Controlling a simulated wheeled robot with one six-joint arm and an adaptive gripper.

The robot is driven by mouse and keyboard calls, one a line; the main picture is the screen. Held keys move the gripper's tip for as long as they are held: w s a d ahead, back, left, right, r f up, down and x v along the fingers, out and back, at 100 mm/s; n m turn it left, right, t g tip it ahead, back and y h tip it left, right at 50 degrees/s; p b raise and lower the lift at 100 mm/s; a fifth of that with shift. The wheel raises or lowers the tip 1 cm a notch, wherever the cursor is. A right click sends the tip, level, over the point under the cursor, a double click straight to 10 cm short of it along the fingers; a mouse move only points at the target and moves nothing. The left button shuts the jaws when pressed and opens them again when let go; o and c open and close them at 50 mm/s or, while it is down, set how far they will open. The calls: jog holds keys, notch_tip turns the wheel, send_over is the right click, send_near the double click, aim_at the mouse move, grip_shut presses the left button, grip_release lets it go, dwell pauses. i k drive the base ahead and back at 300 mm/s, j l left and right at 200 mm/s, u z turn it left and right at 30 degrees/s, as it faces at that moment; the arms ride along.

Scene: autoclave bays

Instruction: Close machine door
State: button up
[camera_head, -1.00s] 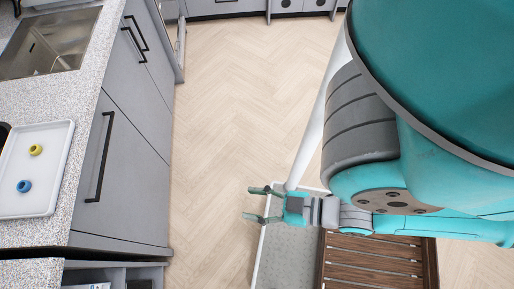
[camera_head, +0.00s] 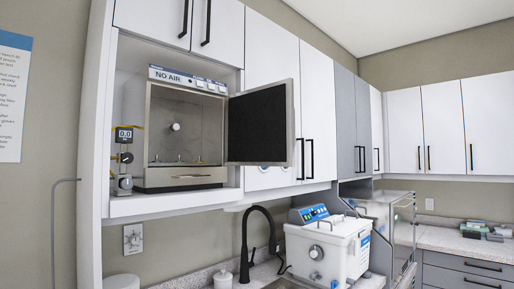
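A box-shaped machine (camera_head: 158,125) labelled "NO AIR" sits in an open wall-cabinet niche in the camera_head view. Its dark-panelled door (camera_head: 260,122) with a pale frame stands open, swung out to the right. The door hangs in front of the white cabinet fronts. The machine's lit chamber is exposed and shows a round fitting on the back wall and small pegs at the bottom. My gripper is not in the current view.
A gauge with a "0.0" display (camera_head: 125,134) stands left of the machine. Below are a black faucet (camera_head: 246,245), a white tabletop device (camera_head: 325,250) and a metal-sided unit (camera_head: 385,215). A counter (camera_head: 455,243) runs at the right.

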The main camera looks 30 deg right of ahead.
aim_at(260, 131)
jog(key=l+u, duration=0.2)
jog(key=u, duration=0.2)
jog(key=i+l+u, duration=0.1)
jog(key=l+u, duration=0.15)
jog(key=u, duration=0.15)
jog(key=l+u, duration=0.15)
jog(key=l, duration=0.35)
jog(key=l+u, duration=0.2)
jog(key=l, duration=0.3)
jog(key=k+l+u, duration=0.15)
jog(key=l, duration=0.35)
jog(key=k+l+u, duration=0.15)
jog(key=l, duration=0.35)
jog(key=k+l, duration=0.1)
jog(key=l, duration=0.4)
jog(key=k+l, duration=0.1)
jog(key=l, duration=0.85)
jog(key=k+l+u, duration=0.1)
jog(key=l, duration=0.35)
jog(key=k+l, duration=0.15)
jog(key=l, duration=0.35)
